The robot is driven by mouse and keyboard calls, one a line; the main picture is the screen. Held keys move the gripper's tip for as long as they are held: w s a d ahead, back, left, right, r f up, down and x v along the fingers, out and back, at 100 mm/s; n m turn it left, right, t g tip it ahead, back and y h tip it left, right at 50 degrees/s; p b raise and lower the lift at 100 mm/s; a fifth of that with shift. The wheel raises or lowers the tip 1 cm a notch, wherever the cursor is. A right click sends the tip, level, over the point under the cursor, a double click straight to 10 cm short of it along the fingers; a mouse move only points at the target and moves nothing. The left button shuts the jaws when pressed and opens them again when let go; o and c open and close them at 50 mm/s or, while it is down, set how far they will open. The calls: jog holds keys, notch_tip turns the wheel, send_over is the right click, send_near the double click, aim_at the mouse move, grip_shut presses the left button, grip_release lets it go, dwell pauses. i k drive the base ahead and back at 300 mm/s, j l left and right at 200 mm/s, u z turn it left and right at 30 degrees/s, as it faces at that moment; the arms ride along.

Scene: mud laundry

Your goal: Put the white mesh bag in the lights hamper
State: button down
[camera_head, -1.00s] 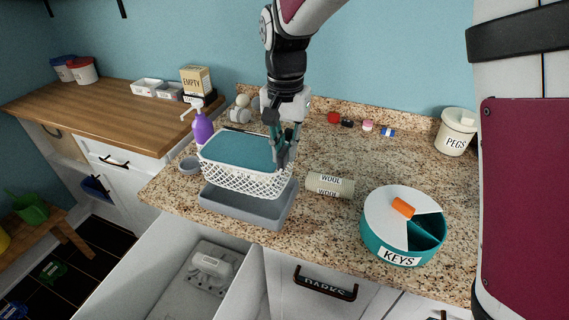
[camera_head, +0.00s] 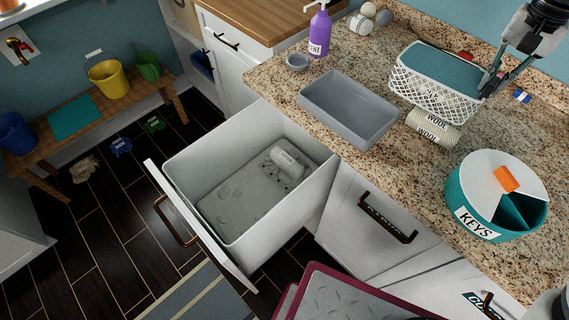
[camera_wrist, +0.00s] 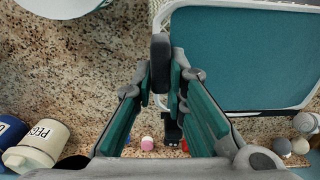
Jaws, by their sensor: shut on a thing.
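The basket is at the back right of the granite counter, just behind the wool roll. Whether it hangs or rests I cannot tell. Nothing is clearly labelled as the white mesh bag. A small white roll-like thing (camera_head: 288,160) lies in the open white drawer (camera_head: 185,160), towards its back right. No label reading lights shows; the drawer front faces away.
An empty grey tray (camera_head: 315,90) sits at the counter's left edge. A wool roll (camera_head: 433,128), a round teal keys box (camera_head: 470,200), a purple bottle (camera_head: 320,32) and a small grey bowl (camera_head: 297,62) stand on the counter. A closed cabinet front (camera_head: 365,245) adjoins the open drawer.

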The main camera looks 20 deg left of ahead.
aim_at(251, 204)
jog(key=k+j+u, duration=0.1)
jog(key=u, duration=0.3)
jog(key=k+j+u, duration=0.15)
jog(key=u, duration=0.2)
jog(key=k+j+u, duration=0.2)
jog(key=u, duration=0.2)
jog(key=k+j+u, duration=0.1)
jog(key=u, duration=0.25)
jog(key=j+z, duration=0.35)
jog(key=j, duration=0.15)
jog(key=j+z, duration=0.2)
jog(key=z, duration=0.25)
jog(key=k+j+z, duration=0.1)
jog(key=z, duration=0.3)
jog(key=k+j+z, duration=0.15)
jog(key=z, duration=0.3)
jog(key=k+j+z, duration=0.1)
jog(key=z, duration=0.3)
